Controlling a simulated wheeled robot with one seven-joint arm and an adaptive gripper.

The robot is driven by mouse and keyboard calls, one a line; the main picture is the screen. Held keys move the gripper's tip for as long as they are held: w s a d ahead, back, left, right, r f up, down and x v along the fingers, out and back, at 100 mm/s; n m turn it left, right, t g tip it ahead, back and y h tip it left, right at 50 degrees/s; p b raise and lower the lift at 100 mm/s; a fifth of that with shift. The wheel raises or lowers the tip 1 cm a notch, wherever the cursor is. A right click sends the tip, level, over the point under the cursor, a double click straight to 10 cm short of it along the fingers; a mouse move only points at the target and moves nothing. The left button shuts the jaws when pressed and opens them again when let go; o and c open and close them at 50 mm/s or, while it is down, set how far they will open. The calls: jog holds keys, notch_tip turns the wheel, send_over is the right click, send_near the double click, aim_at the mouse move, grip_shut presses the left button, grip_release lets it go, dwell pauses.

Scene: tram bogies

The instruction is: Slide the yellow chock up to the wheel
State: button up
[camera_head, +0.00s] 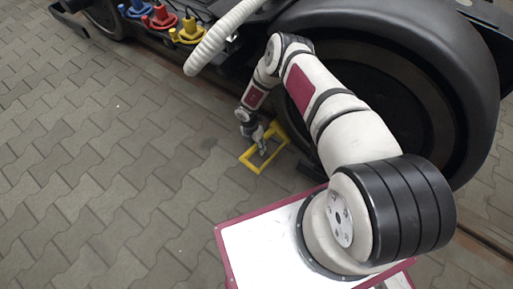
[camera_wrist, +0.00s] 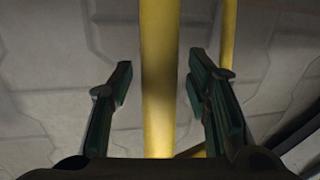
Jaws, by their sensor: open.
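The yellow chock (camera_head: 248,162) shows in the head view as an open yellow frame on the paving, close to the large dark wheel (camera_head: 370,95). My gripper (camera_head: 262,150) is down at the chock's frame. In the wrist view my gripper (camera_wrist: 160,85) is open, with one dark finger on each side of a yellow bar of the chock (camera_wrist: 159,60). The bar runs between the fingers with visible gaps on both sides. A second yellow bar shows behind the right finger. The wheel's foot beside the chock is partly hidden by my arm.
Grey paving (camera_head: 90,170) lies free to the left. A rail (camera_head: 185,85) runs along the vehicle's side. A pale ribbed hose (camera_head: 215,40) and blue, red and yellow fittings (camera_head: 160,18) sit on the vehicle above. A dark fender (camera_head: 430,30) arches over the wheel.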

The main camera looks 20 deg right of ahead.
aim_at(271, 157)
jog(key=shift+f, duration=0.15)
grip_shut()
jog(key=s+d+p, duration=0.1)
jog(key=s, duration=0.1)
jog(key=s+d+p, duration=0.1)
jog(key=s, duration=0.1)
jog(key=s+d+p, duration=0.1)
jog(key=d, duration=0.1)
jog(key=shift+s, duration=0.4)
jog(key=shift+s+d+p, duration=0.15)
jog(key=shift+s+p, duration=0.15)
grip_release()
jog(key=shift+d, duration=0.1)
jog(key=shift+w, duration=0.1)
